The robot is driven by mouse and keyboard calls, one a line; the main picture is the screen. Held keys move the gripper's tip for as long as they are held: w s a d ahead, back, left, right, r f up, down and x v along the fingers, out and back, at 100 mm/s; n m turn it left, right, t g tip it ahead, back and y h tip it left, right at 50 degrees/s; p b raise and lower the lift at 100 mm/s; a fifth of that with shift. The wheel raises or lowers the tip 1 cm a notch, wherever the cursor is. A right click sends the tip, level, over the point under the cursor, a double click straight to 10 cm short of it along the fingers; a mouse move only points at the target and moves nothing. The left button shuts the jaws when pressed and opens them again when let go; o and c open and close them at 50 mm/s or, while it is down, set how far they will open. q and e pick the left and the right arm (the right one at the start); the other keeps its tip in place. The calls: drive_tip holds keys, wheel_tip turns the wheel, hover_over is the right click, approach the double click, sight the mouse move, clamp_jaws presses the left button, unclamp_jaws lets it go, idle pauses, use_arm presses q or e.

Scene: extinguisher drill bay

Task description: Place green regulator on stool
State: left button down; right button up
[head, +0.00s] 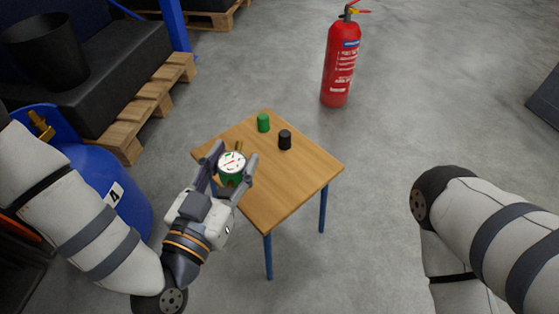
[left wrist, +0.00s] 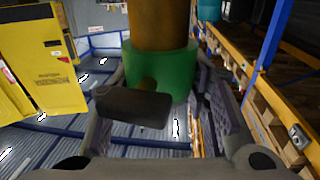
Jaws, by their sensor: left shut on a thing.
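The green regulator (head: 231,177) has a round white gauge face turned up and a brass fitting. My left gripper (head: 234,158) is shut on it, with one finger on each side. In the head view it shows over the left corner of the wooden stool (head: 282,192); I cannot tell how far it is above the top. In the left wrist view the green body (left wrist: 176,66) sits between the fingers, with a brass part above and a dark part in front. My right arm is at the right of the head view; its gripper is out of frame.
A green cylinder (head: 263,122) and a black cylinder (head: 285,139) stand on the stool's far part; its front and right are bare. A red extinguisher (head: 341,62) stands on the floor behind. A blue tank (head: 112,190) and a pallet (head: 150,108) are at left.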

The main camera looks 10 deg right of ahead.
sight(238, 145)
use_arm(q)
drive_tip(key=w+f+b, duration=0.1)
drive_tip(key=w, duration=0.1)
drive_tip(key=w+f+b, duration=0.1)
drive_tip(key=w+f, duration=0.1)
drive_tip(key=w, duration=0.1)
drive_tip(key=w+f+b, duration=0.1)
drive_tip(key=w, duration=0.2)
drive_tip(key=shift+w+d+f, duration=0.2)
drive_tip(key=shift+w, duration=0.05)
drive_tip(key=w+f+b, duration=0.1)
drive_tip(key=f, duration=0.1)
drive_tip(key=w+f+b, duration=0.1)
drive_tip(key=w+f, duration=0.1)
drive_tip(key=f, duration=0.1)
drive_tip(key=w+f+b, duration=0.1)
drive_tip(key=f+b, duration=0.1)
drive_tip(key=f, duration=0.1)
drive_tip(key=shift+w+d+f, duration=0.2)
drive_tip(key=shift+d, duration=0.1)
drive_tip(key=shift+r, duration=0.25)
drive_tip(key=shift+f, duration=0.2)
drive_tip(key=c, duration=0.9)
unclamp_jaws()
use_arm(e)
wheel_tip(238, 145, down, 6)
drive_tip(key=s+g, duration=0.1)
drive_tip(key=s, duration=0.1)
drive_tip(key=shift+a, duration=0.25)
